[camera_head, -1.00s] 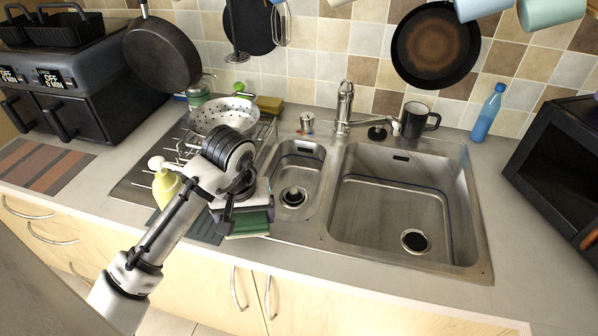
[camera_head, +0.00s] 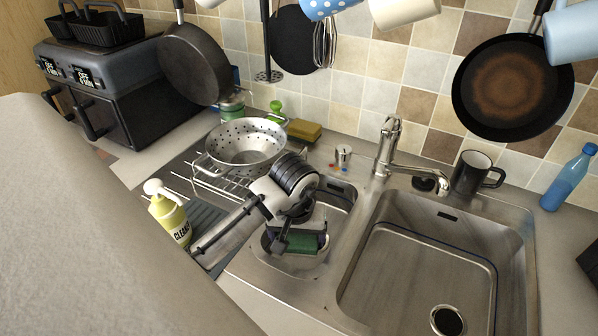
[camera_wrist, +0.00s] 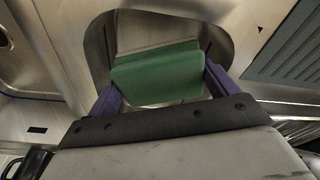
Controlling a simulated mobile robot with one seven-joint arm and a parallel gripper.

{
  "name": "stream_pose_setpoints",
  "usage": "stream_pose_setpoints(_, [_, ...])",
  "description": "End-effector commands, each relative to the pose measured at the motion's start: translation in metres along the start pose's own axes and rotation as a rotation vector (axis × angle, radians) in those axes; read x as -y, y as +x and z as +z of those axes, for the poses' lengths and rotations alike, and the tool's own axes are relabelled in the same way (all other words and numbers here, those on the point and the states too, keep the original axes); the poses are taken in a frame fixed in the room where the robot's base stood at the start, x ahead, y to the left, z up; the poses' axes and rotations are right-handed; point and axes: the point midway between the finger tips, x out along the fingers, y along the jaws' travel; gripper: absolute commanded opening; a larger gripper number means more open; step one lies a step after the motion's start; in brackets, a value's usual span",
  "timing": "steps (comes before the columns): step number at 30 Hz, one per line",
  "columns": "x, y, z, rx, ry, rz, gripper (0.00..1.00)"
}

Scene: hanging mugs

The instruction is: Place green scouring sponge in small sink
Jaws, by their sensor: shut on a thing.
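The green scouring sponge (camera_head: 305,243) is held by my gripper (camera_head: 294,240) over the small sink (camera_head: 338,192), on the left of the double basin. In the wrist view the green sponge (camera_wrist: 158,75) sits between the two purple fingers of my gripper (camera_wrist: 160,82), with the small sink's steel basin (camera_wrist: 128,35) behind it. My gripper is shut on the sponge. My gripper and wrist hide much of the small sink and its drain in the head view. I cannot tell how far the sponge is above the bottom.
The large sink (camera_head: 425,235) lies to the right, with the faucet (camera_head: 388,150) behind. A colander (camera_head: 245,143) stands on the rack at left, near a yellow cleaner bottle (camera_head: 170,215). A black mug (camera_head: 472,176) and another sponge (camera_head: 304,130) stand behind the basins.

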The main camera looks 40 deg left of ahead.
Motion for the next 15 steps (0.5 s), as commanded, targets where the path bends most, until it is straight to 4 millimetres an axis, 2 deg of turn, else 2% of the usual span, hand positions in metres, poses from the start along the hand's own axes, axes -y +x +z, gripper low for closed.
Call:
stream_pose_setpoints(8, [0.0,0.017,0.003,0.001,0.0,-0.001,0.61])
stream_pose_setpoints(15, [0.0,0.043,0.007,0.002,0.0,-0.001,0.61])
